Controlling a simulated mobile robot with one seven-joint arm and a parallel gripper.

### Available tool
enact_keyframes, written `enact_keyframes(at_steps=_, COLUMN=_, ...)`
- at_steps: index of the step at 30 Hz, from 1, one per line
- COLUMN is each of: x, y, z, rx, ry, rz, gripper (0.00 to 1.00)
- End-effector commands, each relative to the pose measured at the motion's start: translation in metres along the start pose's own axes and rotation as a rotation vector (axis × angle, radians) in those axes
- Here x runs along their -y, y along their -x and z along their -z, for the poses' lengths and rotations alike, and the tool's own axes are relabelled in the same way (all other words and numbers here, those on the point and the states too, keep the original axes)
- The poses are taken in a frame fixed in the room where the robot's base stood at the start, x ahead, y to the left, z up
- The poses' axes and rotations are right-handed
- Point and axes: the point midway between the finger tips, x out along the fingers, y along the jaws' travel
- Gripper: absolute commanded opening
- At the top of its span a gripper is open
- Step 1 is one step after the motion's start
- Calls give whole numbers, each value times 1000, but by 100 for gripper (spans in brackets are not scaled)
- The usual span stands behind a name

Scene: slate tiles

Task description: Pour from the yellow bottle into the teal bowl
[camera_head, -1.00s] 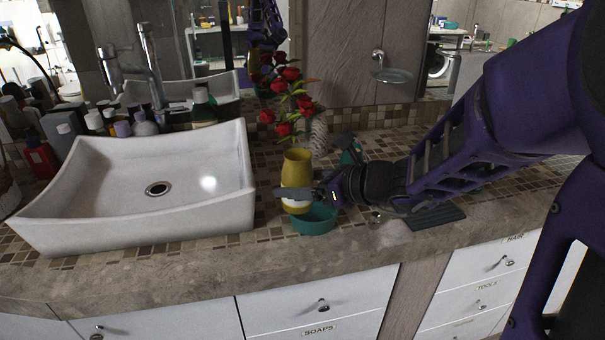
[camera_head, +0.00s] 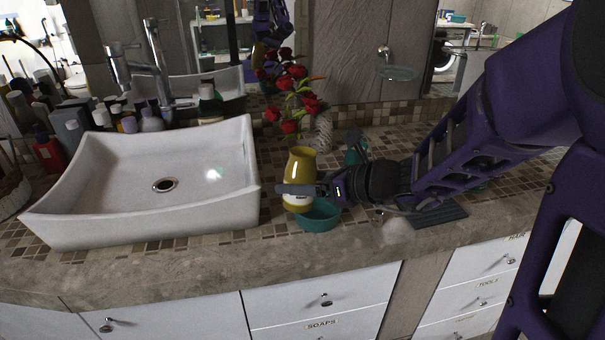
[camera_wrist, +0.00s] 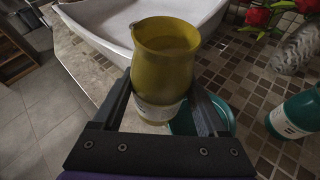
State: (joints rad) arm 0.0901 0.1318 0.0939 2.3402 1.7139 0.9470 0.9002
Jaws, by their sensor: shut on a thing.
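The yellow bottle (camera_head: 301,164) has a wide open mouth and a pale label band. My gripper (camera_head: 297,189) is shut on its lower part, and in the wrist view the two fingers flank the yellow bottle (camera_wrist: 166,62). The bottle looks close to upright, held above the left part of the teal bowl (camera_head: 320,217). The bowl stands on the tiled counter near its front edge. In the wrist view the bowl (camera_wrist: 226,112) is partly hidden behind the bottle and fingers. I cannot see the bowl's contents or any stream.
A white sink (camera_head: 140,190) stands close on the left. Red flowers in a textured vase (camera_head: 323,133) stand behind the bottle. A teal bottle (camera_wrist: 298,115) stands behind the gripper. A dark ribbed mat (camera_head: 438,216) and a small whitish object (camera_head: 397,230) lie to the right.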

Motion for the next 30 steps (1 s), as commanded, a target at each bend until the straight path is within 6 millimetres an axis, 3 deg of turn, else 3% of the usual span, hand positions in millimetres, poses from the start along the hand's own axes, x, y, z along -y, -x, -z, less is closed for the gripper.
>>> enact_keyframes(at_steps=30, x=-7, y=-1, z=1, rx=0, ry=-132, rz=-54, gripper=1)
